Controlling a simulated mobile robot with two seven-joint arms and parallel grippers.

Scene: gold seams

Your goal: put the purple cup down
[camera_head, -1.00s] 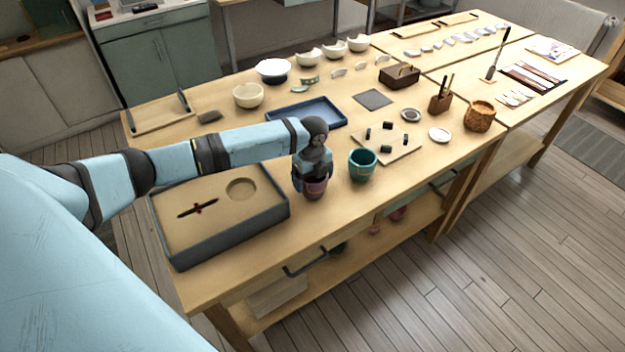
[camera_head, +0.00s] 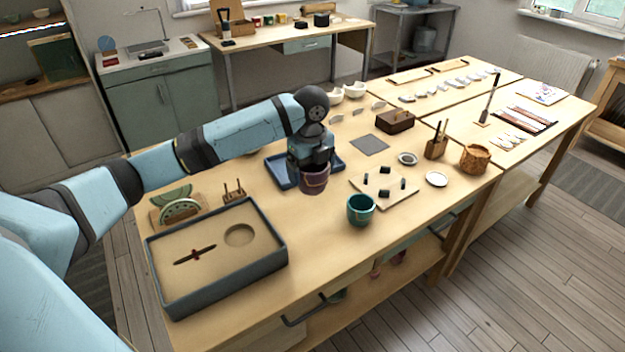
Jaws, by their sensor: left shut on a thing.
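The purple cup (camera_head: 314,181) hangs below my left gripper (camera_head: 312,166), which is shut on it. The cup is upright, in front of the blue tray (camera_head: 279,174) and left of the teal cup (camera_head: 361,209). I cannot tell for sure whether its base touches the table. The gripper and forearm hide part of the blue tray and the bowls behind it. My right gripper is not in view.
A grey-rimmed box (camera_head: 220,290) with a round recess and a dark pen-like tool fills the front left. A board (camera_head: 385,188) with small dark blocks lies to the right. Bare tabletop (camera_head: 300,225) lies between box and teal cup.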

